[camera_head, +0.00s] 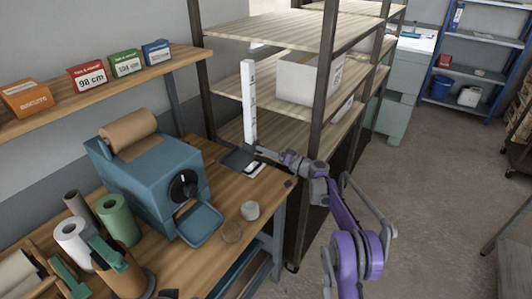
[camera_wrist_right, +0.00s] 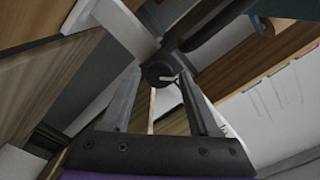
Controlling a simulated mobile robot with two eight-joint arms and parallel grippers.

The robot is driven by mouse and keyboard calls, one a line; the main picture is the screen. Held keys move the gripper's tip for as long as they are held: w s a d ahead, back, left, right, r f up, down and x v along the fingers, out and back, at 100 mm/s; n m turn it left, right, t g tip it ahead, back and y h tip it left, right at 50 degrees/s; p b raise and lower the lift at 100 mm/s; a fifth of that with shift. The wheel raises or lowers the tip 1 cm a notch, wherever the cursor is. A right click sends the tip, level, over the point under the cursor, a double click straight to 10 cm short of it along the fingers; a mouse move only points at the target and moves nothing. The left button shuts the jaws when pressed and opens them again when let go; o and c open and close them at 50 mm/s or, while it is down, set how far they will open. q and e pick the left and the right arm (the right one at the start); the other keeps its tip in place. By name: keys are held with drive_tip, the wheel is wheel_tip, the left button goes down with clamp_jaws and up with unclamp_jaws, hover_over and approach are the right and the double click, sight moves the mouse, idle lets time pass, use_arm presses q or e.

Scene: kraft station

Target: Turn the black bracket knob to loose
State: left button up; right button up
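The black bracket knob (camera_wrist_right: 160,73) is a small round knob with a pale pointer mark, in the right wrist view. It sits on a dark bracket arm beside a pale upright bar. My right gripper (camera_wrist_right: 159,80) is open, with one finger on each side of the view and the knob between or just beyond the tips; I cannot tell whether they touch it. In the head view my right gripper (camera_head: 262,152) is at the foot of the white marked post (camera_head: 249,100), where the knob is too small to make out. My left gripper is not in view.
A blue machine (camera_head: 150,175) with a large black dial (camera_head: 183,186) stands on the wooden workbench (camera_head: 262,195). A wooden-shelved rack (camera_head: 283,87) stands behind the post. The floor at right is open.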

drive_tip(key=shift+o, duration=0.5)
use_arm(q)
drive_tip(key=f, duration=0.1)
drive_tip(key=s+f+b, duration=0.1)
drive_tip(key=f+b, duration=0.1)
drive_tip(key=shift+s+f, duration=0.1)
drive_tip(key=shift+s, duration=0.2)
use_arm(e)
drive_tip(key=v, duration=1.1)
drive_tip(key=shift+a, duration=0.1)
